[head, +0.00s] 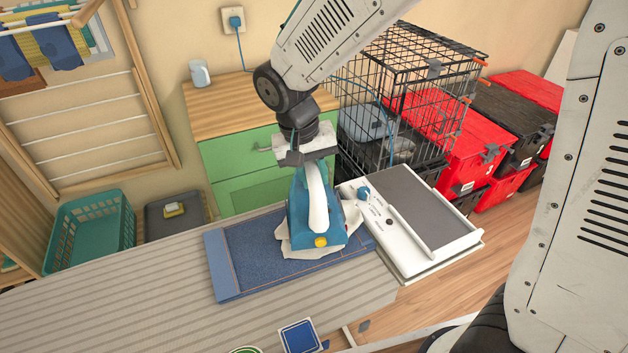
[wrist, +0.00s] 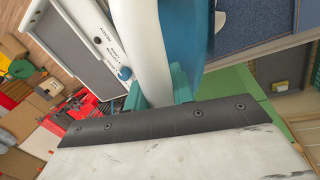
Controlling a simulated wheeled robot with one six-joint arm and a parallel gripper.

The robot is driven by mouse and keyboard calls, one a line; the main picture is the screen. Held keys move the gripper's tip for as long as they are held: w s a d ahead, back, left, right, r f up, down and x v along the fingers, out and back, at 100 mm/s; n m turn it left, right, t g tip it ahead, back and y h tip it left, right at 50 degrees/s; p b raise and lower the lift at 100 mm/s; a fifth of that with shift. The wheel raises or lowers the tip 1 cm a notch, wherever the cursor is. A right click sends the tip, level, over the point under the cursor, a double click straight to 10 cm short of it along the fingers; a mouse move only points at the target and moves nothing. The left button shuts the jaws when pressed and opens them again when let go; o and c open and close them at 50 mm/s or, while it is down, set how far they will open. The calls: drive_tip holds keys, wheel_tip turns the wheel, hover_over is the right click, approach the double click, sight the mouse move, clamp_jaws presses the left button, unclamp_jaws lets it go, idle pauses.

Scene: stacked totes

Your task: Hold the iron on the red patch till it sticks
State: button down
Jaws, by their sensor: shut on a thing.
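The teal and white iron (head: 312,228) stands on a crumpled off-white cloth (head: 293,252) on blue denim fabric (head: 245,245) at the end of the striped ironing board (head: 130,285). My gripper (head: 305,157) is shut on the iron at the rear of its white handle. In the wrist view the iron's white handle (wrist: 148,45) and teal body (wrist: 185,40) fill the middle. No red patch shows; whether one lies under the cloth and iron cannot be seen. Two other patches, one blue (head: 299,336) and one green (head: 246,350), lie at the front edge of the picture.
A white unit with a grey pad and a dial (head: 415,262) adjoins the board on the right. A black wire crate (head: 400,85) and red totes (head: 465,150) stand behind it. The board's left part is clear.

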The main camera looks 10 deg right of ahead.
sight(314, 163)
drive_tip(key=shift+d+v, duration=0.2)
drive_tip(key=shift+v, duration=0.65)
drive_tip(key=shift+d+v, duration=0.15)
drive_tip(key=shift+v, duration=0.7)
drive_tip(key=shift+r, duration=0.1)
drive_tip(key=s+d, duration=0.2)
drive_tip(key=s, duration=1)
drive_tip(key=shift+s+d, duration=0.2)
